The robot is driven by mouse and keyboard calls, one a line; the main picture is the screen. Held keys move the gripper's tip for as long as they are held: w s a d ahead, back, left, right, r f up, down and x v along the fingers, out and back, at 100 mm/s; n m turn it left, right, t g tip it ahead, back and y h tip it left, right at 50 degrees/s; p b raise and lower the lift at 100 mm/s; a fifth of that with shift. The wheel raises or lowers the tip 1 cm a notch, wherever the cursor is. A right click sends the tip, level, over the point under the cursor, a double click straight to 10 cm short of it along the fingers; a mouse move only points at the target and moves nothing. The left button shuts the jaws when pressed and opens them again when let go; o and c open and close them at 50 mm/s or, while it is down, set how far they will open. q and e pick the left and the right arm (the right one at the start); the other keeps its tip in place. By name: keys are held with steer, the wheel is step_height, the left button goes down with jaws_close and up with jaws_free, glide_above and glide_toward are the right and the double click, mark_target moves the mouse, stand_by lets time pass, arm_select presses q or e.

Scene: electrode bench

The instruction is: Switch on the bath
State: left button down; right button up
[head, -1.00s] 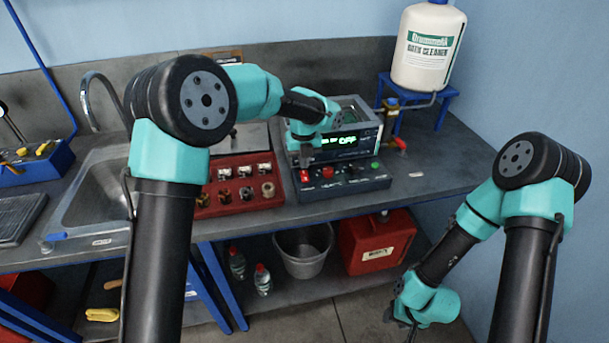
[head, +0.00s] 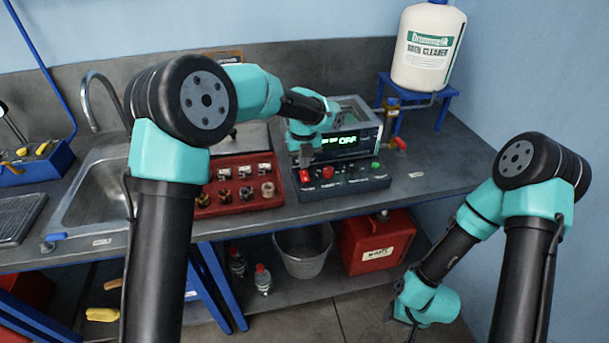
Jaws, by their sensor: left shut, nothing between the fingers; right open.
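The bath (head: 365,140) stands at the back of the bench. Its front display (head: 348,141) reads OFF in green. A dark control panel (head: 345,187) in front of it carries a red switch (head: 305,176) at the left, a red button (head: 327,172), a small green button (head: 376,165) and dark knobs between. My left gripper (head: 304,163) is shut and empty, pointing down just above the left red switch; whether it touches the switch I cannot tell. My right gripper (head: 412,325) hangs low in front of the bench at the right, open, its fingers mostly hidden.
A red rack (head: 240,195) with several jars sits left of the panel, beside the sink (head: 95,200). A white bath cleaner jug (head: 428,45) stands on a blue stand (head: 450,92), with a red-handled valve (head: 399,143) below. The bench is clear at the right.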

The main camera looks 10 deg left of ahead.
mark_target(304, 172)
arm_select(q)
steer(key=shift+f, duration=0.3)
stand_by(0.6)
step_height(304, 172, up, 7)
stand_by(1.1)
stand_by(0.3)
